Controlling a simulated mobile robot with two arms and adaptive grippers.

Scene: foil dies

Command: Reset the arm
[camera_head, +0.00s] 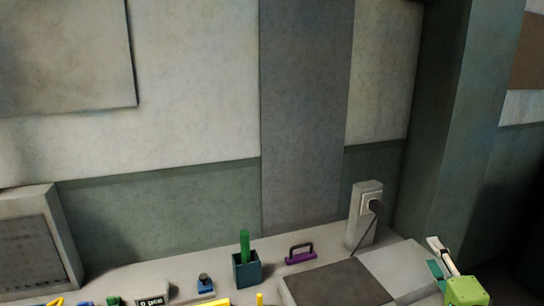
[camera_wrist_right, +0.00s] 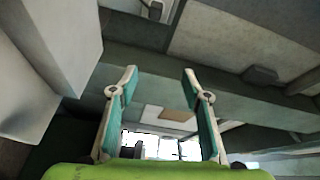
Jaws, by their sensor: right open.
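My right gripper (camera_head: 438,256) shows at the bottom right of the head view, with a green body and white and teal fingers. It is raised at the right side of the bench top, beside a pale block with a dark panel. In the right wrist view the right gripper (camera_wrist_right: 160,78) has its two fingers wide apart with nothing between them. My left gripper is not in the head view.
A dark teal holder (camera_head: 246,272) with a green stick, a purple handled tool (camera_head: 300,255) and a blue item (camera_head: 205,285) stand on the bench. A socket post (camera_head: 362,215) with a cable stands behind. Small coloured items line the front left.

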